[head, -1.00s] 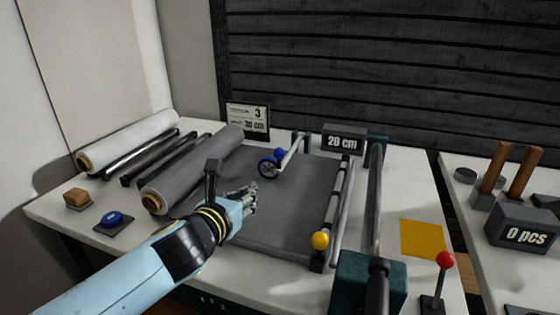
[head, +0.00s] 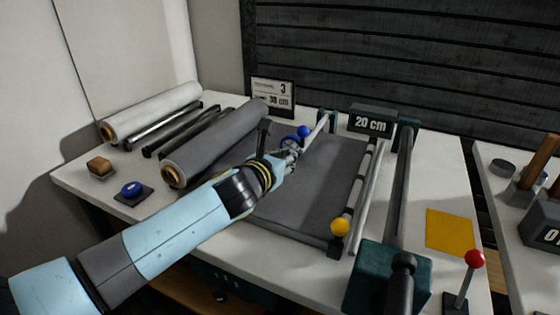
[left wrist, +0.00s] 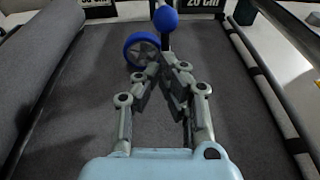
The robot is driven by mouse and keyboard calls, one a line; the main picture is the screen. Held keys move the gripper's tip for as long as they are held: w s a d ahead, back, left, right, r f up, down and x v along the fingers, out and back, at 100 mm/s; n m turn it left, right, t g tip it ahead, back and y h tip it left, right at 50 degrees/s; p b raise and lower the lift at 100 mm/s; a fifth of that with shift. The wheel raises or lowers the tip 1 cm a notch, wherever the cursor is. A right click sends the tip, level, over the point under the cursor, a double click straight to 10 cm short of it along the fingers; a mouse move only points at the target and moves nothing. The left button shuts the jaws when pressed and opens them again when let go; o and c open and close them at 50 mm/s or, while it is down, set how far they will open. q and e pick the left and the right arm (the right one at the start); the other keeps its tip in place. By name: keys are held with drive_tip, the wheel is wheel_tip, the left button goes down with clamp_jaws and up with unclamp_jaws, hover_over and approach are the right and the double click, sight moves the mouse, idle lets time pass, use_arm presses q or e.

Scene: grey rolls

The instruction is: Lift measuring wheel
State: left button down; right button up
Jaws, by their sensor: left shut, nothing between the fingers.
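The measuring wheel (left wrist: 141,48) has a blue rim and sits over the grey sheet (head: 318,188), at the end of a pale arm (head: 319,127) topped by a blue ball knob (head: 304,131). In the left wrist view the blue ball (left wrist: 165,19) stands just beyond my fingertips. My left gripper (head: 288,150) is shut and empty, close in front of the wheel and knob. In the head view it partly covers the wheel. I cannot tell whether the fingers touch the wheel. My right gripper is not in view.
A grey roll (head: 222,140) lies left of the sheet and a white roll (head: 150,112) farther left. A yellow ball (head: 339,227) sits at the sheet's front right. A "20 cm" display (head: 370,122) stands behind, and a red-knobbed lever (head: 474,260) at right.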

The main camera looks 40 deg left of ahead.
sight(300, 145)
use_arm(q)
drive_tip(key=x, duration=0.2)
drive_tip(key=shift+w+f, duration=0.15)
drive_tip(key=shift+w, duration=0.2)
drive_tip(key=shift+w+a, duration=0.15)
drive_tip(key=shift+w, duration=0.2)
drive_tip(key=shift+w+f, duration=0.1)
drive_tip(key=shift+w, duration=0.2)
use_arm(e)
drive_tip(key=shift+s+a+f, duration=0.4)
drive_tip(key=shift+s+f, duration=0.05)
